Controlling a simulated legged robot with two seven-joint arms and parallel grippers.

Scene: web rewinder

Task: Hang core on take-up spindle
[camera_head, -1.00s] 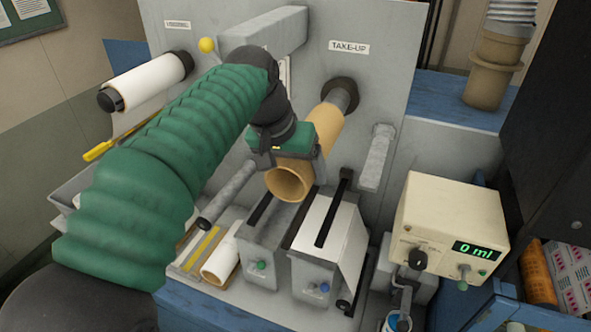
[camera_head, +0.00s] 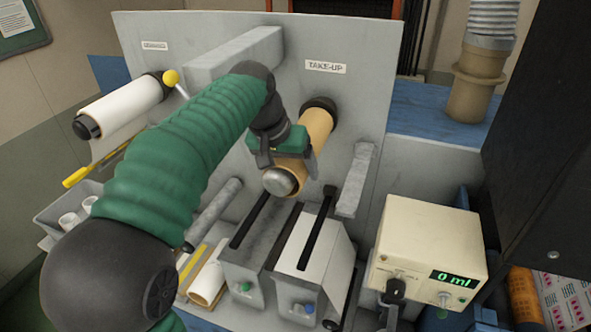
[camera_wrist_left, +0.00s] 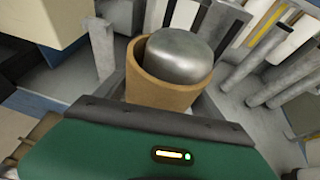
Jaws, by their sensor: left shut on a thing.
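The cardboard core (camera_head: 317,124) is a tan tube around the take-up spindle, below the TAKE-UP label (camera_head: 326,66). The spindle's metal end (camera_head: 278,181) shows at the core's front mouth, and it also shows inside the core's rim in the left wrist view (camera_wrist_left: 180,52). The core's far end lies by the dark flange (camera_head: 320,104); whether they touch I cannot tell. My left gripper (camera_head: 284,160) is shut on the core near its front end. The rim of the core (camera_wrist_left: 146,84) stands just beyond the gripper in the wrist view. My right gripper is not in view.
A white roll (camera_head: 125,103) sits on the other spindle at left, with a yellow-knobbed lever (camera_head: 171,78) beside it. Two grey units (camera_head: 315,260) stand below the core. A beige box reading 0 ml (camera_head: 425,247) is at right. A grey arm (camera_head: 357,180) juts out right of the core.

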